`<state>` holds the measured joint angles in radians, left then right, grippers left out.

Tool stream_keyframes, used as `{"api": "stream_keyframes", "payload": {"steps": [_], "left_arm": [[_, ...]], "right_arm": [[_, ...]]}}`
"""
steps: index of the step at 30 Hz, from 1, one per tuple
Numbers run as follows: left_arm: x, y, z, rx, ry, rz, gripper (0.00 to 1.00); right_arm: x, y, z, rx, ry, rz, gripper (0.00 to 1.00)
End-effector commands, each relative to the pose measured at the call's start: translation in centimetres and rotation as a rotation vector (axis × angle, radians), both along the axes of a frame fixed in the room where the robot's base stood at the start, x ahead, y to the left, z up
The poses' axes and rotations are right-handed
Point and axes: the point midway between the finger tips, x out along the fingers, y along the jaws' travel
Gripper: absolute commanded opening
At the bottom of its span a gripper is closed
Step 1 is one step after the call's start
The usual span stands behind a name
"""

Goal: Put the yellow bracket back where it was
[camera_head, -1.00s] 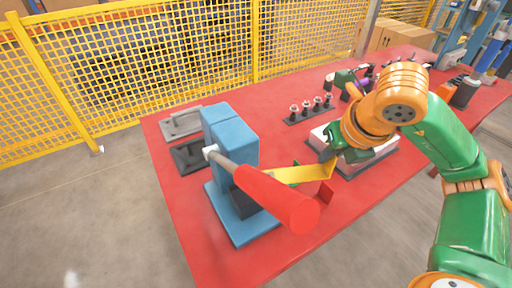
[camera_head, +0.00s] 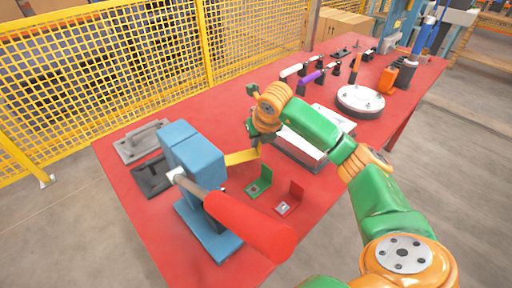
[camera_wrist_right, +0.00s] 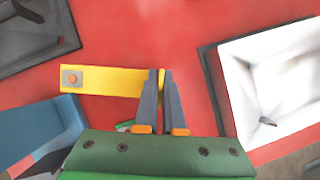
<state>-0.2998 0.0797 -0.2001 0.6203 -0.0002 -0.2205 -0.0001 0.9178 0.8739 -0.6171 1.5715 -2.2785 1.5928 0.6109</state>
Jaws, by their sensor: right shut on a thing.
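The yellow bracket (camera_head: 241,157) is a bent strip between the blue press and my right gripper. My right gripper (camera_head: 259,148) is shut on one end of it. In the right wrist view, the fingers (camera_wrist_right: 162,78) pinch the right end of the yellow bracket (camera_wrist_right: 105,80), and its free end with a round hole-like spot points left. A green bracket (camera_head: 262,182) and a red bracket (camera_head: 291,200) stand on the red table (camera_head: 335,182). A small green piece shows by the fingers in the wrist view. My left gripper is out of view.
The blue press (camera_head: 197,158) with its thick red handle (camera_head: 250,225) stands close left of the bracket. Black (camera_head: 150,180) and grey (camera_head: 133,150) fixtures lie behind it. A white block in a dark tray (camera_head: 297,153) is right of the gripper. Clear table lies near the front.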

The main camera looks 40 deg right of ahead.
Motion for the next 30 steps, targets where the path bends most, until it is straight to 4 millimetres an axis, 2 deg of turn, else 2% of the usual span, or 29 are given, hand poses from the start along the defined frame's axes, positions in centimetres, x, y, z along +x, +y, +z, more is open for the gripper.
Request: {"api": "stream_keyframes", "payload": {"steps": [2,7,15,18,19,26,30], "left_arm": [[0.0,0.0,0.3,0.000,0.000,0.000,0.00],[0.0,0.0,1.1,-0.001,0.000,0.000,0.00],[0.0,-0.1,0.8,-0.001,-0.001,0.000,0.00],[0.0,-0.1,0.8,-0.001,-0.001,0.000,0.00],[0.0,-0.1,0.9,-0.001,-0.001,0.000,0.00],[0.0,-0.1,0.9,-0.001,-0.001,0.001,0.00],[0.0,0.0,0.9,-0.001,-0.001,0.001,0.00]], "right_arm": [[0.6,-0.1,-0.9,0.000,0.002,0.000,0.00],[0.5,-0.1,-3.5,-0.001,0.002,0.000,0.00],[0.5,-0.1,-3.9,-0.001,-0.001,0.001,0.00],[0.5,-0.1,-3.8,-0.001,0.000,0.000,0.30],[0.5,-0.1,-3.8,-0.001,0.000,0.000,0.36],[0.5,-0.1,-3.8,-0.001,0.000,0.000,0.36],[0.3,-0.1,-3.1,0.000,-0.001,-0.001,0.36]]}}
